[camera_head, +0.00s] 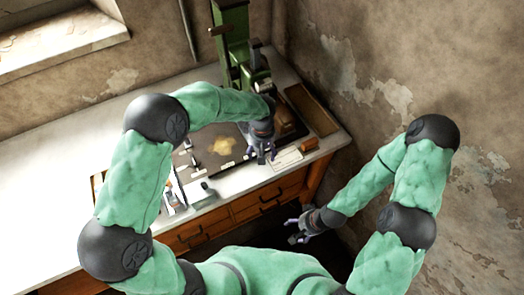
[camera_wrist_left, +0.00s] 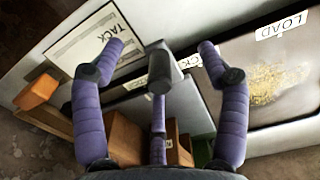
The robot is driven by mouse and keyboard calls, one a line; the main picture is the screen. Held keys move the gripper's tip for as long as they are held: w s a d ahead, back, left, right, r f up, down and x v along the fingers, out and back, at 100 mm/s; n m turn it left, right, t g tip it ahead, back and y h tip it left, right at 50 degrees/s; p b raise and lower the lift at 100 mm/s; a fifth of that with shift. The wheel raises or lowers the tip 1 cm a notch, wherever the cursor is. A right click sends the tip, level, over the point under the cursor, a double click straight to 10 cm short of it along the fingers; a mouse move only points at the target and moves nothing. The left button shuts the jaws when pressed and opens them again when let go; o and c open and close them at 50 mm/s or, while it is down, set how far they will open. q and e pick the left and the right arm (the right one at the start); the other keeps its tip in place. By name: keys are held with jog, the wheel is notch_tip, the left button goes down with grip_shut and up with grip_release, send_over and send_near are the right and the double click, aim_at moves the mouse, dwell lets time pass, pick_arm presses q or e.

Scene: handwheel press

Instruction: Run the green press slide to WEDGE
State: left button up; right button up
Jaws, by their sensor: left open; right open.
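The green press (camera_head: 232,38) stands at the back of the bench in the head view; its slide cannot be told apart clearly, and no WEDGE label is readable. My left gripper (camera_head: 262,152) is open above the bench's right part, in front of the press. In the left wrist view its purple fingers (camera_wrist_left: 162,75) are spread around a dark grey cylinder (camera_wrist_left: 160,70), perhaps a handle; contact cannot be told. A white card (camera_wrist_left: 84,48) there reads TACK, and a label (camera_wrist_left: 281,25) on a dark panel reads LOAD. My right gripper (camera_head: 300,230) is open and empty, off the bench's front right.
The white bench (camera_head: 130,125) has wooden drawers (camera_head: 245,208) in front. A dark panel with a yellow patch (camera_head: 222,146) lies left of my left gripper. An orange-brown block (camera_head: 309,144) sits near the right edge. A peeling wall (camera_head: 365,75) bounds the right side. The bench's left is clear.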

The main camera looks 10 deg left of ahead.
pick_arm(q)
notch_tip(320, 180, up, 8)
jog(key=p, duration=0.4)
jog(key=shift+f, duration=0.25)
